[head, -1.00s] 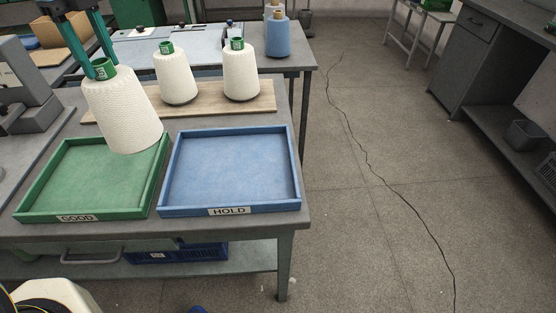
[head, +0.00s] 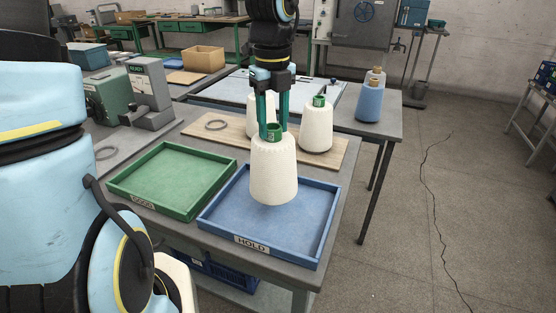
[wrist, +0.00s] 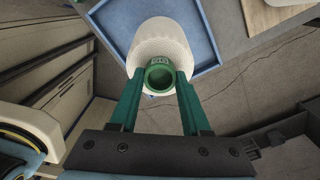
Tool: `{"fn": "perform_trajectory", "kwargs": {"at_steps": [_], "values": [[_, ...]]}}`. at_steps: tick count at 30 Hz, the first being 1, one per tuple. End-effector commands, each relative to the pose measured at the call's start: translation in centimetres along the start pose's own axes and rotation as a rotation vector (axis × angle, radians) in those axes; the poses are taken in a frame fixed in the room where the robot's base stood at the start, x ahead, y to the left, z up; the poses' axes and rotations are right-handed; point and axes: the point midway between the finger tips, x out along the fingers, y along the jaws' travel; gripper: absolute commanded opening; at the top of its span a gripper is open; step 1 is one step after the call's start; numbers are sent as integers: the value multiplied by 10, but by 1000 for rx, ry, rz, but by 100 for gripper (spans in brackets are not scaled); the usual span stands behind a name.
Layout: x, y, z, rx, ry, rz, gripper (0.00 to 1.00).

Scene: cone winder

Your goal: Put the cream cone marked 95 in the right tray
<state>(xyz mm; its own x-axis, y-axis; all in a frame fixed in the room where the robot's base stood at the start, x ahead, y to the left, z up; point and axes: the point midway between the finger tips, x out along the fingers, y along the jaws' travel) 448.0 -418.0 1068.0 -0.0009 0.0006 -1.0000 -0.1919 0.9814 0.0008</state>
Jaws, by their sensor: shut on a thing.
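My gripper (head: 273,129) is shut on the green tube top of a cream cone (head: 273,172), which hangs upright over the blue tray labelled HOLD (head: 252,244). I cannot tell whether the cone's base touches the tray floor. In the wrist view the cone (wrist: 160,42) sits between the green fingers, with a small mark on its tube too blurred to read. The green tray labelled GOOD (head: 150,204) is empty, to the left of the blue one. Two more cream cones stand on the board behind: one (head: 316,129) clear, one (head: 253,122) partly hidden by my gripper.
Blue cone (head: 369,103) stands on the table behind. A grey-green machine (head: 135,95) is at the left. Floor to the right is open, with a dark crack along it.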

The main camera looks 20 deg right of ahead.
Motion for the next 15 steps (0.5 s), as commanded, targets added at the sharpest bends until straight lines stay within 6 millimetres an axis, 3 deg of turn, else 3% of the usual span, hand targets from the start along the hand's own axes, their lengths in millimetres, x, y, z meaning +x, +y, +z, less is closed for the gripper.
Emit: {"fn": "perform_trajectory", "kwargs": {"at_steps": [15], "values": [[54, 0, -1, 2, 1, 1, 0]]}}
